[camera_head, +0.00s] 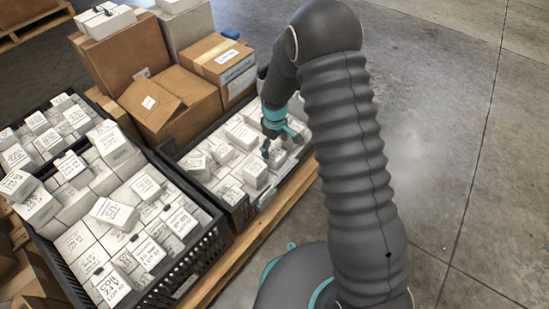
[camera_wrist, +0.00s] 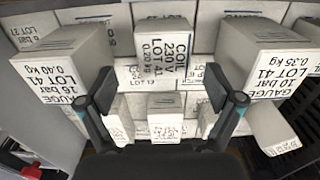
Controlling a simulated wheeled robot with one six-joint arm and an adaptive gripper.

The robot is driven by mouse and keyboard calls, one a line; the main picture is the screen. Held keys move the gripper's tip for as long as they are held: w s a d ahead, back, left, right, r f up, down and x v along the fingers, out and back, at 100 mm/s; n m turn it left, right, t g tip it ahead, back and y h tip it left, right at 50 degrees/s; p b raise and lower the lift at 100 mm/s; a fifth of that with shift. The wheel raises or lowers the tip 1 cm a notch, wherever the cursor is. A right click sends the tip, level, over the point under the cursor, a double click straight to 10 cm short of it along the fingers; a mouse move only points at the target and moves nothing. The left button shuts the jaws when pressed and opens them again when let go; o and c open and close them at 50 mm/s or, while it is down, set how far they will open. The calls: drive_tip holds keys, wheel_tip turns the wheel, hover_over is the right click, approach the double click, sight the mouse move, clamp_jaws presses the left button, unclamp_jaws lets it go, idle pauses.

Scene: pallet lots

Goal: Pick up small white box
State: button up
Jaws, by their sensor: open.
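A smaller white box (camera_wrist: 165,117) shows between the fingers, lower in the picture. I cannot tell whether the fingers touch any box.
Taller white boxes marked LOT 41 flank the fingers at left (camera_wrist: 62,62) and right (camera_wrist: 262,58). The left crate (camera_head: 190,268) is piled high with white boxes. Brown cartons (camera_head: 170,103) stand behind. The concrete floor (camera_head: 460,130) at right is clear.

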sight(275, 153)
drive_tip(key=shift+s+f+b, duration=0.15)
drive_tip(key=shift+f, duration=1.25)
drive_tip(key=shift+s+f+b, duration=0.15)
drive_tip(key=shift+f, duration=1.25)
drive_tip(key=c, duration=1.4)
drive_tip(key=shift+r, duration=0.1)
